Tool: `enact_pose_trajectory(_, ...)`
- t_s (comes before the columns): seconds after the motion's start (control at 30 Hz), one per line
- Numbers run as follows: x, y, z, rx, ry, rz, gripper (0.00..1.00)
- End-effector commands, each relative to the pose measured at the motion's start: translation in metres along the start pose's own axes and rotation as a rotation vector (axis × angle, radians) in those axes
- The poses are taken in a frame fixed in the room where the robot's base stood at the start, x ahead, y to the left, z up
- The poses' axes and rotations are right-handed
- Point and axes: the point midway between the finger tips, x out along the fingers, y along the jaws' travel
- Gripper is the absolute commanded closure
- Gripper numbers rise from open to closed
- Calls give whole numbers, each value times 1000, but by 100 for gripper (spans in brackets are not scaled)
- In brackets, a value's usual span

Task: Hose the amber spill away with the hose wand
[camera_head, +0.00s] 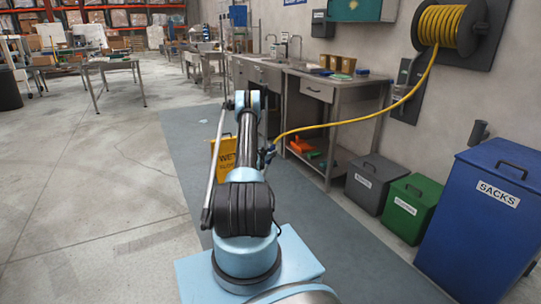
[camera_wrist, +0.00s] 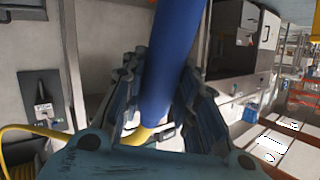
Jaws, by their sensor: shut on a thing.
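The hose wand (camera_wrist: 172,55) shows in the wrist view as a thick blue tube between the two dark ribbed fingers of my gripper (camera_wrist: 162,98). My gripper is shut on it. In the head view my arm hides most of the gripper, and only a small dark blue piece shows at the arm's right side, where the yellow hose (camera_head: 340,123) ends. The hose runs from there up to the wall reel. A bit of yellow also shows below the wand in the wrist view. I see no amber spill in either view; my arm covers part of the floor.
The hose reel (camera_head: 447,25) hangs on the right wall. A steel sink counter (camera_head: 318,88) stands ahead along the wall. Grey (camera_head: 366,190), green (camera_head: 407,212) and blue (camera_head: 478,220) bins line the right. A yellow wet-floor sign (camera_head: 217,160) stands behind my arm. Floor at left is open.

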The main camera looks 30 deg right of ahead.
Motion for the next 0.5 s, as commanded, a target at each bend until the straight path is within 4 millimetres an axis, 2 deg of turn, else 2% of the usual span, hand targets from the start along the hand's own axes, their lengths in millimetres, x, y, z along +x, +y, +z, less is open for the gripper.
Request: enact_pose_trajectory(0.5,0,0,44,-1,0,0,100)
